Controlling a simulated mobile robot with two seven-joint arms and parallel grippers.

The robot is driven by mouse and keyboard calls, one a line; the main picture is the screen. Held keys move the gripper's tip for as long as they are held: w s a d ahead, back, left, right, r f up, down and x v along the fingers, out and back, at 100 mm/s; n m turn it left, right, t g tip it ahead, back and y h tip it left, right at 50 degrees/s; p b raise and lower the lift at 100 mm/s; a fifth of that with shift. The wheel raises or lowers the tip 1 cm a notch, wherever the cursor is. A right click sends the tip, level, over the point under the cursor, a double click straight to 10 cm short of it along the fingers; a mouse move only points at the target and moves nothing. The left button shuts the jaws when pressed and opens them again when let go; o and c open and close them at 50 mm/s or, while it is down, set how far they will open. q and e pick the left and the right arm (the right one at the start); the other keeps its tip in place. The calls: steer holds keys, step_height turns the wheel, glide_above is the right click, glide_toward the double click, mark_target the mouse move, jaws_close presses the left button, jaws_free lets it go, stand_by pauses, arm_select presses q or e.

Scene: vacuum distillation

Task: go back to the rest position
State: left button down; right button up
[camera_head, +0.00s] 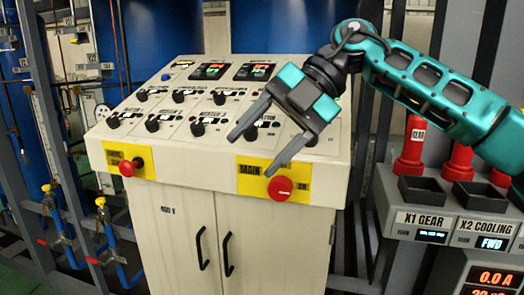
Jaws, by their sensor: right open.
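My right gripper (252,153) is open and empty. It hangs over the front right part of a cream control panel (222,130), with its two fingers pointing down and left. One fingertip is over the black knobs and the other is near the yellow plate above the red main knob (280,188). I cannot tell whether either fingertip touches the panel. My teal right arm comes in from the right edge. My left gripper is not in view.
The panel tops a cabinet with two black door handles (228,254). A red emergency knob (128,168) sticks out at its front left. Red levers (411,148) stand on a console at the right. Pipes with yellow-and-red valves (101,203) and blue tanks (281,28) stand left and behind.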

steer(key=s+a+f+m+y, duration=0.1)
steer(key=a+f+m+y, duration=0.2)
steer(key=a+f+y, duration=0.65)
steer(key=w+d+f+m+t+h, duration=0.4)
steer(key=d+f+m+t, duration=0.95)
steer(key=m+t, duration=0.75)
steer(key=s+d+f+m+g+h, duration=0.2)
steer(key=s+d+f+h, duration=0.2)
steer(key=s+f, duration=0.2)
steer(key=s+d+f+m+g+h, duration=0.2)
steer(key=s+d+f+h, duration=0.2)
steer(key=f, duration=0.7)
steer(key=s+d+f+m+g+h, duration=0.2)
steer(key=s+d+f+m+h, duration=0.1)
steer(key=s+f, duration=0.5)
steer(key=d+f+h, duration=0.1)
steer(key=d, duration=0.1)
steer(key=shift+s+d+f+g, duration=0.2)
steer(key=shift+d+g, duration=0.2)
